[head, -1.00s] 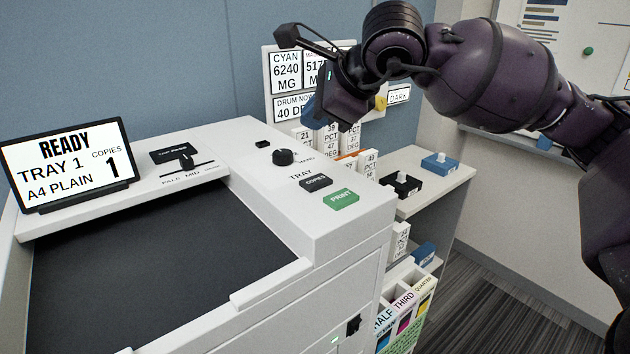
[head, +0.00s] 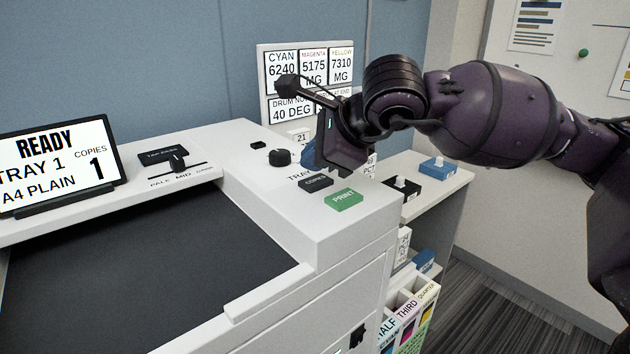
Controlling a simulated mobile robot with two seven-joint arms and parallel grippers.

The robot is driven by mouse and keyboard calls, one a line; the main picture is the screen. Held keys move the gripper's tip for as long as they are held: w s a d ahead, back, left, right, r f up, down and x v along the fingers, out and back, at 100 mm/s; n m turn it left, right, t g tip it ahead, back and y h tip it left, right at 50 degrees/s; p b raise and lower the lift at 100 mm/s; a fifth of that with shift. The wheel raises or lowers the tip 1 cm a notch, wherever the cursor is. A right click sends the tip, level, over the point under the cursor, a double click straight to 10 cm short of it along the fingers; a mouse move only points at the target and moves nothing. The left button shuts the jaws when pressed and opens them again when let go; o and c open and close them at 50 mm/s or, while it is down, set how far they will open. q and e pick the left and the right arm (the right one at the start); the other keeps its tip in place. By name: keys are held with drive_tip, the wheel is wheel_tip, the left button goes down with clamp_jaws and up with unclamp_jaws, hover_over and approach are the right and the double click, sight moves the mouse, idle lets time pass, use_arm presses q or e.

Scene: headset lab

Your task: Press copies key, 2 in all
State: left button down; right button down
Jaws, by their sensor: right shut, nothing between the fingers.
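The dark copies key (head: 315,183) sits on the white copier's (head: 262,190) top panel, behind the green print key (head: 343,199). The display (head: 62,165) at the left reads READY, TRAY 1, A4 PLAIN, with COPIES 1. My right gripper (head: 326,166) is shut and empty, low over the panel just behind the copies key. I cannot tell whether its tip touches anything; it hides part of the tray label. My left gripper is not in view.
Readout signs (head: 283,67) hang on the blue wall behind. A side shelf (head: 440,185) with a blue switch box (head: 438,167) stands right of the copier.

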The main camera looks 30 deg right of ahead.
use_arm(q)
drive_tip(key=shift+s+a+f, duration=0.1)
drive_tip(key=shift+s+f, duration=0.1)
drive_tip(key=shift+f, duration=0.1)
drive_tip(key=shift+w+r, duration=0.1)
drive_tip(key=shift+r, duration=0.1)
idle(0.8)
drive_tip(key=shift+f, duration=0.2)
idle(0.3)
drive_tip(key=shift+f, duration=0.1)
use_arm(e)
drive_tip(key=shift+f, duration=0.15)
drive_tip(key=shift+f+b, duration=0.3)
drive_tip(key=shift+b, duration=0.05)
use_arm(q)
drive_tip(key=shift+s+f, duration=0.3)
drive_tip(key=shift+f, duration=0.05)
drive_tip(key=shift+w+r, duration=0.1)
